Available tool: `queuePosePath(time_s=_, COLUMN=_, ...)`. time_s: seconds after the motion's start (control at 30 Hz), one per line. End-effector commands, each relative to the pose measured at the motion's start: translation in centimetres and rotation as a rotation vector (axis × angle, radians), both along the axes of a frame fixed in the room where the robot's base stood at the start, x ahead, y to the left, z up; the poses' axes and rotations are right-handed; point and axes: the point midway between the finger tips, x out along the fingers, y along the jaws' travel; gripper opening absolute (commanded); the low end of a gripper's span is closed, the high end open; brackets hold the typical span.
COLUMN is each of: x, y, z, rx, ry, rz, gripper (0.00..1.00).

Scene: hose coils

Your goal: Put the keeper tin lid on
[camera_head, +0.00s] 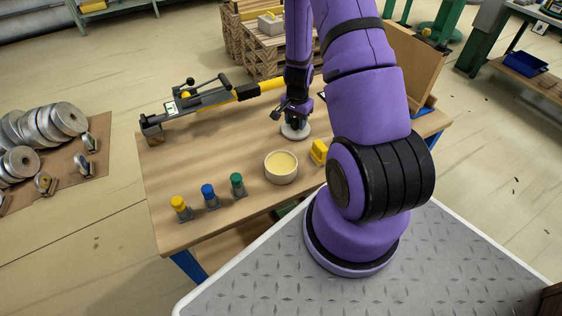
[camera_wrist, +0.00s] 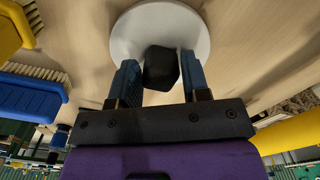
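The lid is a white disc with a black knob (camera_wrist: 161,68); its rim (camera_wrist: 122,38) fills the top of the wrist view. In the head view the lid (camera_head: 296,133) is at the table's far right part, under my gripper. My gripper (camera_wrist: 161,75) has its blue fingers on either side of the knob, very close to it; whether they press on it I cannot tell. The round cream tin (camera_head: 281,178) stands open on the table, nearer to me and slightly left of the lid, with pale yellow inside.
A yellow block-like brush (camera_head: 319,151) stands right of the tin. Yellow, blue (camera_head: 209,196) and green-capped pieces stand in a row at the left front. A tool with a yellow handle (camera_head: 205,101) lies along the back. The table (camera_head: 180,155) is bare between the row and that tool.

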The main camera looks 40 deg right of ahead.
Motion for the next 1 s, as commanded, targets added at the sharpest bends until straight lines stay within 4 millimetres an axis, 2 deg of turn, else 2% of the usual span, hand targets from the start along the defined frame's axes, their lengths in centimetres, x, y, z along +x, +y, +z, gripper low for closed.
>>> queuePosePath(time_s=0.2, x=0.0, y=0.0, z=0.3, rx=-0.001, ry=-0.001, rz=0.0, gripper=0.2)
queuePosePath(time_s=1.0, x=0.0, y=0.0, z=4.4, rx=-0.001, ry=0.0, rz=0.0, gripper=0.2)
